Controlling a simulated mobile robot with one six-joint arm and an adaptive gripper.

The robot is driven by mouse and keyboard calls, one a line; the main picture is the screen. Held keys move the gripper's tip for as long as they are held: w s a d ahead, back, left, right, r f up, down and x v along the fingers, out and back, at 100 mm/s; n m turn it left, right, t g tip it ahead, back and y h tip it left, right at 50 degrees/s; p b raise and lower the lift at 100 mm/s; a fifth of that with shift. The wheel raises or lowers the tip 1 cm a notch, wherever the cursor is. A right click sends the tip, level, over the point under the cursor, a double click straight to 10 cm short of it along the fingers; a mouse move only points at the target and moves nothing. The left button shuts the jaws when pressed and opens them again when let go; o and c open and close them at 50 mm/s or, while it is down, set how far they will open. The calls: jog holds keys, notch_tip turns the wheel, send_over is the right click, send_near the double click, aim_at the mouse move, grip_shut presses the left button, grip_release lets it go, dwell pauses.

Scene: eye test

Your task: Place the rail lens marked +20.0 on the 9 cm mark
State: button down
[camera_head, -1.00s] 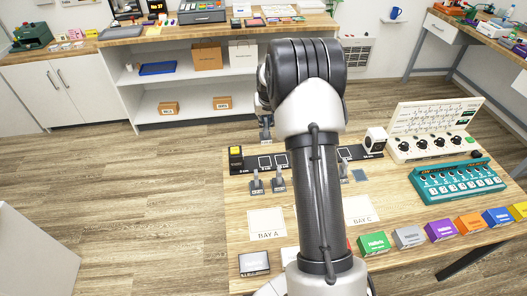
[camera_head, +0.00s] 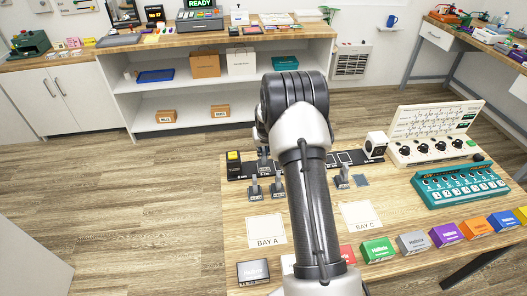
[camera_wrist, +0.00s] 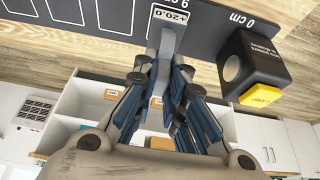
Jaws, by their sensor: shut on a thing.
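The rail lens marked +20.0 (camera_wrist: 165,38) is a grey holder with a white label, seen at the top middle of the wrist view. My gripper (camera_wrist: 168,68) is shut on it. The lens is over or on the dark rail (camera_wrist: 215,20), close beside the partly hidden "9 cm" print; I cannot tell whether it touches the rail. The rail also shows in the head view (camera_head: 240,175), partly hidden by my arm. There, my gripper (camera_head: 264,155) is over the rail's left part, partly hidden behind my arm.
Two grey lens holders (camera_head: 254,190) (camera_head: 277,188) stand in front of the rail, and another (camera_head: 342,178) stands farther right. A white block (camera_head: 375,145) stands at the other end. Bay cards (camera_head: 266,228) lie nearer.

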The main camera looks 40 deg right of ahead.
jog(key=shift+f, duration=0.2)
jog(key=c, duration=1.7)
grip_release()
jog(key=shift+o, duration=0.2)
